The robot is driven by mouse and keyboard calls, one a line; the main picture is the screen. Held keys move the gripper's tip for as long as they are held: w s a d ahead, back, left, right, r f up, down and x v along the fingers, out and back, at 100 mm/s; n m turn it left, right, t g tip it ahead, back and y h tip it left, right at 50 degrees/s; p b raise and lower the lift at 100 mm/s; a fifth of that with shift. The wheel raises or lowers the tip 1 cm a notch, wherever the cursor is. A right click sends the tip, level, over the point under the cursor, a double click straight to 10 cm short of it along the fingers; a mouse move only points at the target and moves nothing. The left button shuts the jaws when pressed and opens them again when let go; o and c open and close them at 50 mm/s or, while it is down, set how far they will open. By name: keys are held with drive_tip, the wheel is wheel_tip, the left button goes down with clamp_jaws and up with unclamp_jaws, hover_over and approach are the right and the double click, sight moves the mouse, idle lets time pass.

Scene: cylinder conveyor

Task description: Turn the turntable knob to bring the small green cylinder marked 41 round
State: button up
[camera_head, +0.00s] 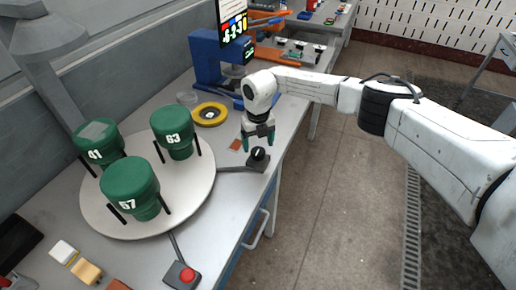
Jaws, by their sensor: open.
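The green cylinder marked 41 (99,146) stands at the back left of the round white turntable (186,205). A green cylinder marked 63 (174,130) stands at its far right side and one marked 57 (132,187) at its near side. Each is flanked by dark posts. The black turntable knob (258,156) sits on a small dark base on the bench, right of the turntable. My gripper (258,145) points down at the knob, open, with its fingertips close to the knob's top. I cannot tell whether they touch it.
A red button box (183,275) sits at the bench's front. A yellow ring (209,115) and a blue machine with a screen (220,55) stand behind the knob. Small blocks (86,271) lie at the front left. The floor (330,190) right of the bench is clear.

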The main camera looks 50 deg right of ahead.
sight(258, 151)
wheel_tip(258, 151, up, 7)
drive_tip(key=b, duration=0.1)
drive_tip(key=shift+r, duration=0.15)
